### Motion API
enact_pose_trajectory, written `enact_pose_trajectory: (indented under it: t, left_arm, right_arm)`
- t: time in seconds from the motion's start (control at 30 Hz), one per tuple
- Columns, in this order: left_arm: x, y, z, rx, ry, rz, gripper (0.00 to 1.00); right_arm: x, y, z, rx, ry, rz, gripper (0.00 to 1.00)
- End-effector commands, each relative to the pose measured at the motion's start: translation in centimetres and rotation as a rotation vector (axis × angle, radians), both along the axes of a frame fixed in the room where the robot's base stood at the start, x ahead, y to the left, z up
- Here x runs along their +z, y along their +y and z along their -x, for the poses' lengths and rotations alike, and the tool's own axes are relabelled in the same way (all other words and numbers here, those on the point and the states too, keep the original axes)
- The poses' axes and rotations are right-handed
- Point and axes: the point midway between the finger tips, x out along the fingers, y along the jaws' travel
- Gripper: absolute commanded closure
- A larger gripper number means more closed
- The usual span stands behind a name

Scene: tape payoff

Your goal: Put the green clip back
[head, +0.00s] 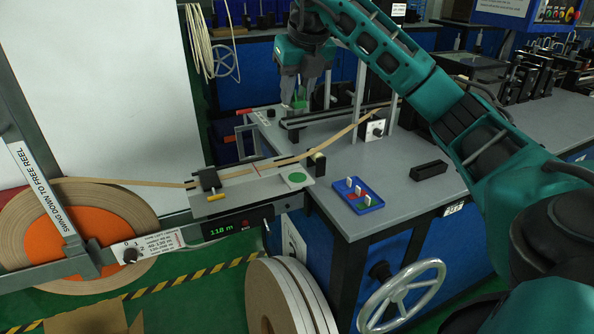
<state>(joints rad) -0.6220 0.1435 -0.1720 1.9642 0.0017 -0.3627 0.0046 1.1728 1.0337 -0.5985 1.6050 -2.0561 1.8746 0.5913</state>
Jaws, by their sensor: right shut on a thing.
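My right gripper (301,97) hangs pointing down at the back left of the grey bench, shut on a small green thing that looks like the green clip (299,104). The fingers hide most of it. A blue tray (372,208) sits on the bench nearer me, with red and green patches and small white upright pieces in it. My left gripper is out of view.
A brown tape (120,182) runs from the large reel (125,213) at left, through a dark clamp (209,180), across the bench. A black block (429,170) lies right of the tray. A handwheel (402,297) sticks out from the bench front. Posts stand near my gripper.

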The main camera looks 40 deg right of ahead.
Motion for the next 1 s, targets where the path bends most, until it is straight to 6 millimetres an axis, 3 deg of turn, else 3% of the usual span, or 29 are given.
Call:
enact_pose_trajectory:
  t: [0.03, 0.1, 0.4, 1.0]
  left_arm:
    - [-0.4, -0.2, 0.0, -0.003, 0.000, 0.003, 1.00]
    - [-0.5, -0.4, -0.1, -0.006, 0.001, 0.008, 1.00]
    - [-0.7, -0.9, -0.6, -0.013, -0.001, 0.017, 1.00]
    - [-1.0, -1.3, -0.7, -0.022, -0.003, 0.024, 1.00]
  right_arm:
    - [-2.0, -0.1, 0.1, -0.001, 0.008, 0.002, 1.00]
    - [-3.9, 0.0, 0.1, 0.001, 0.007, 0.002, 1.00]
    - [-11.0, 0.0, 0.1, 0.002, 0.004, 0.001, 1.00]
    - [-16.9, 0.0, 0.0, 0.003, 0.000, 0.000, 1.00]
